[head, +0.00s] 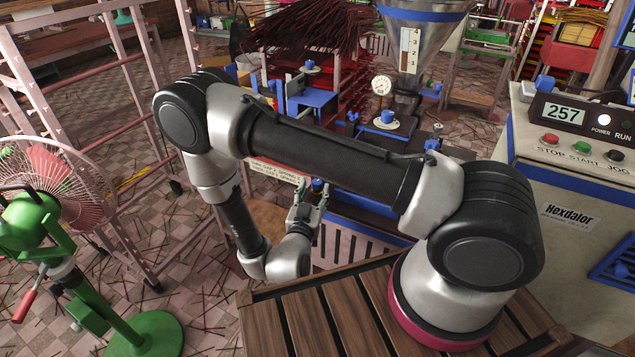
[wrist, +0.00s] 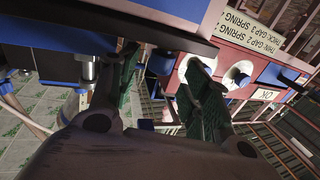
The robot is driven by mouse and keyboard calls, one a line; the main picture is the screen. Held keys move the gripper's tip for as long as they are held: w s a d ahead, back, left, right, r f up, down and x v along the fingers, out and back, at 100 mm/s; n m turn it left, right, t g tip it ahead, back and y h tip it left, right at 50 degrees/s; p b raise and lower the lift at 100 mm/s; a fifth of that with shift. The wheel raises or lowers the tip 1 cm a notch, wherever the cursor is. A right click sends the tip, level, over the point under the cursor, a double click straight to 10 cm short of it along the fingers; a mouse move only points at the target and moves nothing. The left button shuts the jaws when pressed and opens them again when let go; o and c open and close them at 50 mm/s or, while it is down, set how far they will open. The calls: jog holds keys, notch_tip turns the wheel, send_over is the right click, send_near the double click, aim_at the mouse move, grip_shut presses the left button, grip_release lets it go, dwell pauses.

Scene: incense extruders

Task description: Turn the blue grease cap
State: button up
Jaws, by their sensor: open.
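A small blue cap (head: 317,185) shows on the front of the extruder, right by my gripper (head: 309,208) in the head view. In the wrist view a blue cap (wrist: 160,63) lies between the two dark green fingers of my gripper (wrist: 158,72), beyond their tips. The fingers are apart, with nothing gripped. I cannot tell whether either finger touches the cap. Another blue cap (head: 387,117) sits on a white saucer-like disc on top of the extruder.
A sign (wrist: 262,30) about gaps and springs is beside the fingers. White round fittings (wrist: 238,75) and a blue part (wrist: 282,76) are to the right. A control box (head: 575,115) reading 257 stands right; a green fan (head: 45,215) and pink rack (head: 95,120) stand left.

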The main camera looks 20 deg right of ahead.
jog(key=shift+x, duration=2.4)
jog(key=c, duration=1)
